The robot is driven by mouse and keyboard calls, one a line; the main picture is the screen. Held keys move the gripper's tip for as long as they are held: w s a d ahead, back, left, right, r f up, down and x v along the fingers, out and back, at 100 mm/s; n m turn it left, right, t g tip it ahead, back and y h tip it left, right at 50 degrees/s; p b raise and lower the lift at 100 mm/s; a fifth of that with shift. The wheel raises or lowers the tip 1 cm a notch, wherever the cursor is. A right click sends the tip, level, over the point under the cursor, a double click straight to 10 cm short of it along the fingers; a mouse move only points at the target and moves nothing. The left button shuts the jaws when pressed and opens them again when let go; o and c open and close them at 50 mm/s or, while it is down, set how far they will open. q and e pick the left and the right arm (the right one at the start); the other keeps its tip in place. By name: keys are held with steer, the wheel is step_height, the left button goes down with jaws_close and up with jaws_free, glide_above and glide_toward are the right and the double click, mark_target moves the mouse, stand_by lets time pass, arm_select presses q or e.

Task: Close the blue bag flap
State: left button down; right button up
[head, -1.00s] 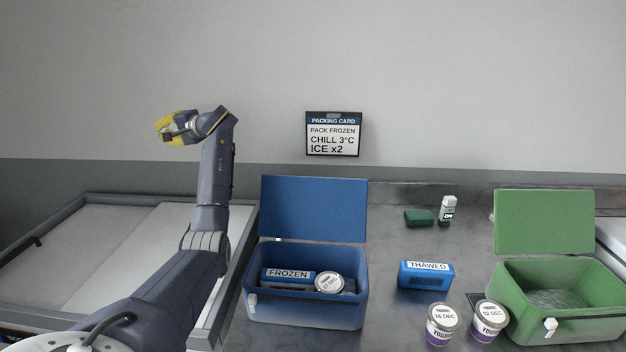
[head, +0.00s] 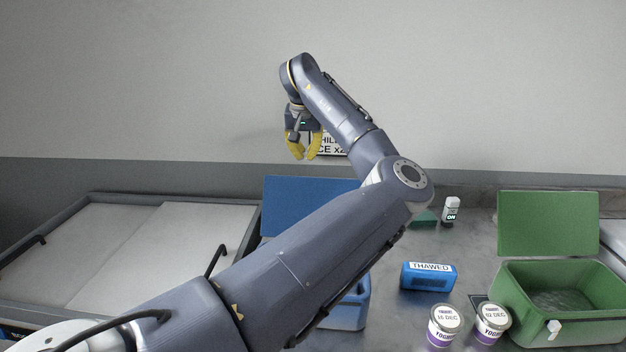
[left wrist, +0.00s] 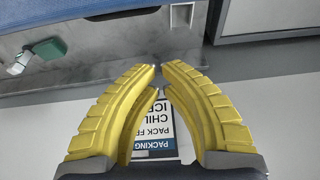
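The blue bag stands open, its flap (head: 308,200) upright at the back. My left arm crosses in front of the bag and hides most of its body; a front right corner (head: 350,305) shows below the arm. My left gripper (head: 305,158) points down above the flap's top edge, apart from it in the picture. Its yellow fingers are empty, with a narrow gap between their tips, also in the left wrist view (left wrist: 159,70). A blue surface (left wrist: 60,10), apparently the flap, crosses the top of that view. My right gripper is not in view.
A blue THAWED box (head: 428,277) and two yogurt cups (head: 445,325) stand right of the bag. An open green bag (head: 560,325) is at the far right. A packing card (head: 335,145) hangs behind my gripper. A white-capped bottle (head: 451,212) stands at the back.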

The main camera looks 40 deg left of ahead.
mark_target(309, 178)
arm_select(q)
steer(key=shift+s+d+f, duration=0.1)
steer(key=shift+d+f, duration=0.2)
steer(key=shift+f, duration=1.05)
steer(key=shift+w+d+f, duration=0.1)
steer(key=shift+d+f, duration=0.15)
steer(key=shift+f, duration=1.05)
steer(key=shift+s+d+f, duration=0.1)
steer(key=shift+d+f, duration=0.2)
steer(key=shift+f, duration=1.05)
steer(key=shift+s+r, duration=0.1)
